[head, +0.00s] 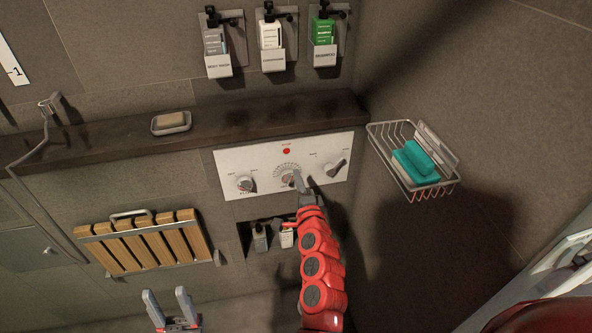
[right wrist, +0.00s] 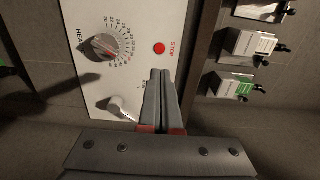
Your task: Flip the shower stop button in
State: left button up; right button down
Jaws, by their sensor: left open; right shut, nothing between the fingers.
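The red stop button (head: 286,151) sits near the top edge of the white shower control panel (head: 230,160) on the tiled wall. In the right wrist view the button (right wrist: 159,48) is labelled STOP, just beyond my fingertips. My right gripper (head: 298,184) is shut and empty in front of the panel, below the button in the head view. In the right wrist view its closed fingers (right wrist: 160,72) point toward the panel, a little short of the button; I cannot tell the depth gap. My left gripper (head: 170,296) is open and empty at the bottom left, away from the panel.
The panel has a left knob (head: 245,184), a middle dial (right wrist: 101,47) and a right knob (head: 336,168). A dark ledge (head: 100,143) runs above it with a soap dish (head: 171,122). A wire basket (head: 450,187) is at right, a slatted wooden seat (head: 145,244) at left.

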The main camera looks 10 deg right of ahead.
jog(key=shift+s+d+b, duration=0.1)
jog(key=shift+s+b, duration=0.2)
jog(key=shift+s, duration=1.9)
jog(key=shift+r, duration=0.1)
